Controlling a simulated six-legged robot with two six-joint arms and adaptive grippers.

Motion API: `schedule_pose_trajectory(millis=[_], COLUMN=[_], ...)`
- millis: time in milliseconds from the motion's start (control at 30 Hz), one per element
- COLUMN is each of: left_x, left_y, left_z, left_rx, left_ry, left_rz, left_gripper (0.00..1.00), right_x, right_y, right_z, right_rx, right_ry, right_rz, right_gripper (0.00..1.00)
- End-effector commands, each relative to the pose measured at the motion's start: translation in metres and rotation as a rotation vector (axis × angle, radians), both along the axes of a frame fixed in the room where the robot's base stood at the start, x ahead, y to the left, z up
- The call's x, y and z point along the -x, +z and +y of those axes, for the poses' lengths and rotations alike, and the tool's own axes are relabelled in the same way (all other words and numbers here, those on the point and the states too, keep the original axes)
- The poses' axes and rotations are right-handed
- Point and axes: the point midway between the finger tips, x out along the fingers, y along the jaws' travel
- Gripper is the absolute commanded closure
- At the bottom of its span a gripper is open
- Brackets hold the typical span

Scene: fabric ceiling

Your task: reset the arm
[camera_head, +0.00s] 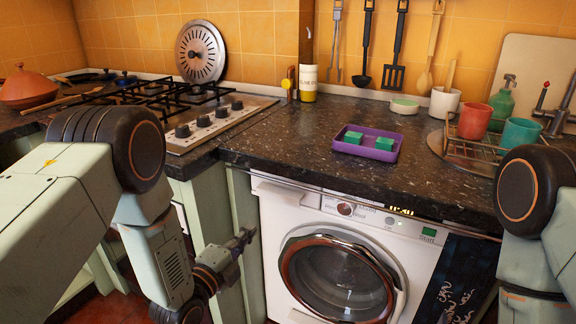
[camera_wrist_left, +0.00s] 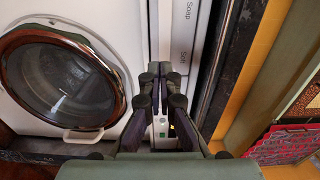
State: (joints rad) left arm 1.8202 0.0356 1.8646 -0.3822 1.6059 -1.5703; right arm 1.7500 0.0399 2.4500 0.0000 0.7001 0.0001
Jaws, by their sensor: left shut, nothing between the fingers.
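My left arm (camera_head: 150,235) comes in from the left and hangs low in front of the counter. My left gripper (camera_head: 246,237) is shut and empty, pointing right beside the washing machine's upper left edge. In the left wrist view the fingers of my left gripper (camera_wrist_left: 161,80) are together with nothing held, in front of the white machine panel. My right arm (camera_head: 535,215) shows at the right edge; its gripper is out of view.
The washing machine (camera_head: 340,270) stands under the dark counter (camera_head: 290,130). A purple tray (camera_head: 365,150) with green blocks lies on the counter. A gas stove (camera_head: 190,115) is at the left, a dish rack (camera_head: 470,155) at the right. A red basket (camera_wrist_left: 285,145) shows in the left wrist view.

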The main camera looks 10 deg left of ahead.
Motion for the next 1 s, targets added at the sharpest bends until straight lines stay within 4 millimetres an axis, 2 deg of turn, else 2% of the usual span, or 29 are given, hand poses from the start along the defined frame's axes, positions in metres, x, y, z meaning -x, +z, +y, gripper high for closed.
schedule_pose_trajectory(millis=[133, 267, 467, 567, 733, 867, 1000], left_x=[0.001, 0.015, 0.065, 0.102, 0.185, 0.256, 0.327], left_y=[-0.013, -0.045, -0.104, -0.132, -0.171, -0.186, -0.189], left_z=[0.002, 0.009, 0.024, 0.033, 0.047, 0.056, 0.063], left_rx=[0.13, 0.308, 0.585, 0.718, 0.925, 1.035, 1.089], left_ry=[0.013, 0.08, 0.28, 0.426, 0.745, 1.02, 1.289], left_rz=[0.11, 0.319, 0.676, 0.849, 1.115, 1.265, 1.369], left_gripper=[1.0, 1.0, 1.0, 1.0, 1.0, 1.0, 1.0], right_x=[0.0, 0.0, 0.0, 0.0, 0.0, 0.0, 0.0], right_y=[0.0, 0.0, 0.0, 0.0, 0.001, 0.002, 0.002], right_z=[0.0, 0.0, 0.0, 0.0, 0.0, 0.0, 0.0], right_rx=[0.0, 0.0, 0.0, 0.0, 0.0, 0.0, 0.0], right_ry=[0.0, 0.0, 0.0, 0.0, 0.0, 0.0, 0.0], right_rz=[0.0, 0.0, 0.0, 0.0, 0.0, 0.0, 0.0], right_gripper=[0.58, 0.58, 0.58, 0.58, 0.58, 0.58, 0.58])
